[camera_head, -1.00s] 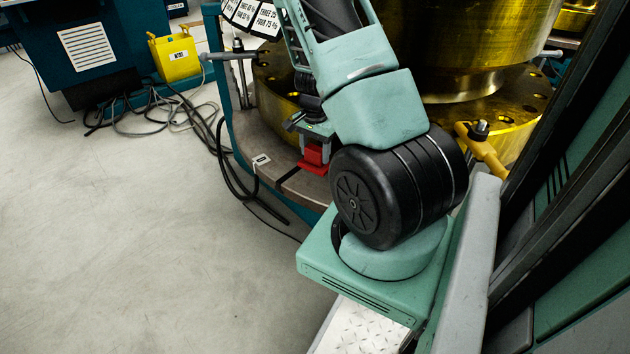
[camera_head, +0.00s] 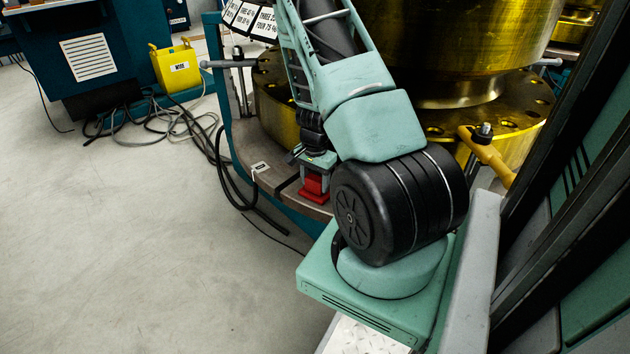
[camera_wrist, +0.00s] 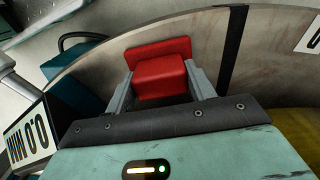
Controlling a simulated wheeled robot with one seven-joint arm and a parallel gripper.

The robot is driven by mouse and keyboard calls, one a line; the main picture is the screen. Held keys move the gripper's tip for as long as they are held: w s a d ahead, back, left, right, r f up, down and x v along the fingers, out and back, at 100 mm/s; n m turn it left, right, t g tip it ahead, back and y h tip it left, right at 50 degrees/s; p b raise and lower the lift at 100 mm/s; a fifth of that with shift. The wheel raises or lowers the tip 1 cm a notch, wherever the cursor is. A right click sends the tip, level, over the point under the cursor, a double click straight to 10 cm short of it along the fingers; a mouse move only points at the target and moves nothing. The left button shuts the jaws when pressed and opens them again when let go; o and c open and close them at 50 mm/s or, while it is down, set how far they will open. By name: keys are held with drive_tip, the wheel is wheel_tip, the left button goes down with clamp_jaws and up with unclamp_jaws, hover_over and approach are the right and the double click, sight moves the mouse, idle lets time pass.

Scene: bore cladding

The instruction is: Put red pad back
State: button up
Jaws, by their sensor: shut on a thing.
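The red pad (camera_wrist: 160,74) sits between the two fingers of my gripper (camera_wrist: 161,92) in the wrist view. It has a raised block and a wider flat flange beyond it. My gripper is shut on the block. In the head view the red pad (camera_head: 314,187) is at the curved rim of the round table (camera_head: 262,160), partly hidden by my arm, with my gripper (camera_head: 317,172) just above it. I cannot tell whether the pad touches the rim surface.
A white label (camera_head: 260,167) and a dark stripe (camera_wrist: 232,50) lie on the rim. Large brass flanged parts (camera_head: 275,95) stand behind my arm. A yellow handle (camera_head: 486,155) is at right.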

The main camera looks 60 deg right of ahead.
sight(316, 179)
drive_tip(key=o, duration=1.1)
drive_tip(key=shift+f, duration=0.15)
drive_tip(key=r+p, duration=0.7)
drive_tip(key=r, duration=1)
drive_tip(key=shift+s+r+p, duration=0.2)
drive_tip(key=shift+p, duration=0.15)
